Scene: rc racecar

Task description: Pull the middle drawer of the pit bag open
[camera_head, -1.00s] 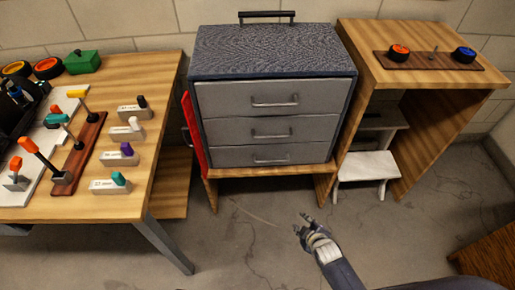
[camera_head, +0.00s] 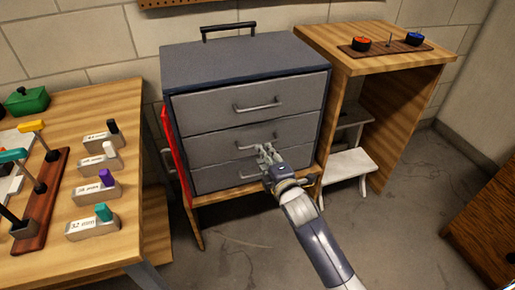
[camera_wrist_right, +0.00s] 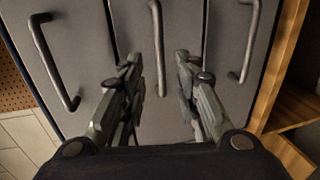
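The pit bag (camera_head: 245,58) is a dark blue-grey chest with three grey drawers, all shut flush. The middle drawer (camera_head: 205,148) has a metal bar handle (camera_head: 245,147), partly hidden by my right gripper (camera_head: 266,153) in the head view. In the right wrist view this handle (camera_wrist_right: 157,45) runs between the two open fingers of my right gripper (camera_wrist_right: 164,90). The fingers stand apart on either side of its line and do not close on it; I cannot tell whether they touch the drawer front. My left gripper is not in view.
The top drawer's handle (camera_head: 258,106) and the bottom drawer's handle (camera_wrist_right: 247,40) lie close on either side of the gripper. A workbench (camera_head: 130,222) with labelled blocks stands left. A wooden stand (camera_head: 382,68) and a white step stool (camera_head: 345,167) stand right.

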